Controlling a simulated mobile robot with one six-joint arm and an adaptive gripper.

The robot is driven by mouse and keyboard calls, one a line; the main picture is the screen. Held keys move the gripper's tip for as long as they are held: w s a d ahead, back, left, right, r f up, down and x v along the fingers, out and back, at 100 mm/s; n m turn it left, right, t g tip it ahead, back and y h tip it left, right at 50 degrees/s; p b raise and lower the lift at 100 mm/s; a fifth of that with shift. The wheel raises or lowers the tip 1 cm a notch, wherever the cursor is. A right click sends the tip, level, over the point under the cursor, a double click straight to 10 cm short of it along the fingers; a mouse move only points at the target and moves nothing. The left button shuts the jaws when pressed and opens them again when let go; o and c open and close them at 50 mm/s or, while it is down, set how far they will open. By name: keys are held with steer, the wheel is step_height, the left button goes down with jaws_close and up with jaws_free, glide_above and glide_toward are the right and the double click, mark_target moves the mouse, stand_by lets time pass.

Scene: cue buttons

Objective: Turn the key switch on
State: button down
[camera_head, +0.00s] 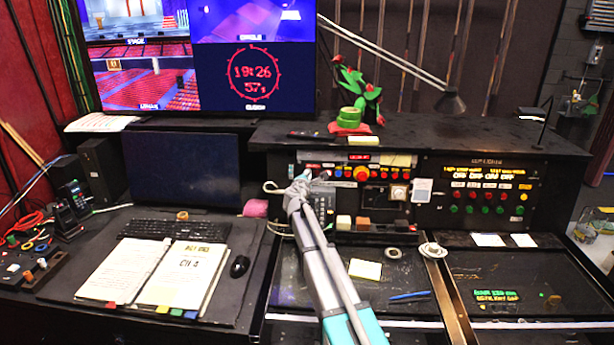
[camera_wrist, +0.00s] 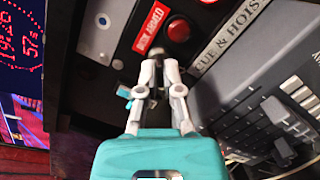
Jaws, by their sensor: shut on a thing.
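My gripper (camera_head: 298,186) reaches up to the left end of the cue panel (camera_head: 345,180) in the head view. In the wrist view my gripper (camera_wrist: 158,62) has its two grey fingers shut on a small dark and metal piece at the panel face, which I take for the key switch (camera_wrist: 156,68). The fingers hide most of it, so its turn position cannot be told. In the head view it is hidden behind my gripper. A red label ending in "armed" (camera_wrist: 151,27) and a red button (camera_wrist: 178,31) are just above the fingertips.
A "cue & hoist" strip (camera_wrist: 231,38) and a dark keypad (camera_wrist: 262,110) lie right of my fingers in the wrist view. A large red button (camera_head: 361,173) and several small buttons are to the right. A monitor (camera_head: 181,168) and open binder (camera_head: 180,275) are left.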

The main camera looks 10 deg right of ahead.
steer(key=m+g+p, duration=0.1)
steer(key=m, duration=0.6)
stand_by(0.4)
steer(key=c, duration=0.8)
jaws_free()
